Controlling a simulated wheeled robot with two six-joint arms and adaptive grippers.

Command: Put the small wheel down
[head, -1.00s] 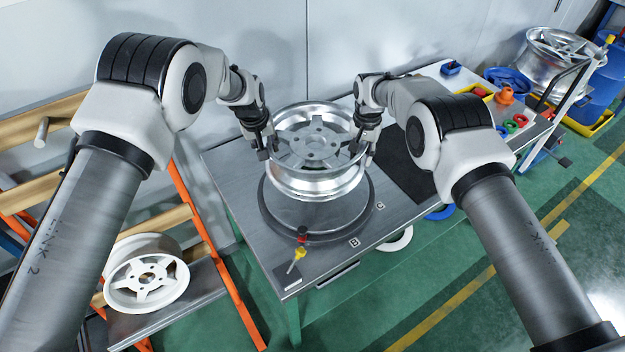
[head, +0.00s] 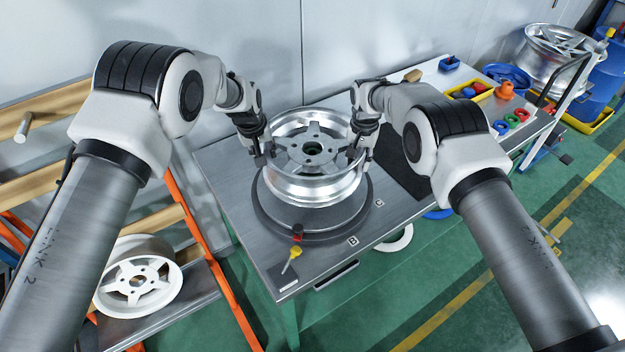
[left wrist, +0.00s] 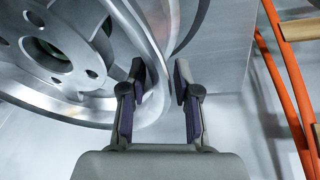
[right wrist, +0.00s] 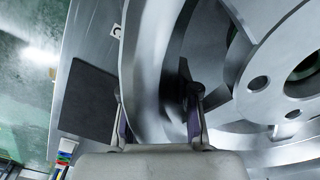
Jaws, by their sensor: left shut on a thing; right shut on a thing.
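The small silver wheel (head: 314,186) is face up over the dark round stand (head: 270,222) on the metal table. Its underside is hidden, so I cannot tell whether it touches the stand. My left gripper (head: 260,154) is shut on the wheel's left rim; the left wrist view shows its fingers (left wrist: 160,88) on either side of the rim (left wrist: 152,55). My right gripper (head: 361,152) is shut on the right rim; the right wrist view shows one finger inside the rim (right wrist: 150,60) and one outside.
A white wheel (head: 115,291) lies on a rack at the left. Another silver wheel (head: 535,55) stands at the far right. A screwdriver (head: 291,260) is at the table's front left. A black mat (head: 405,172) and coloured parts (head: 516,116) are to the right.

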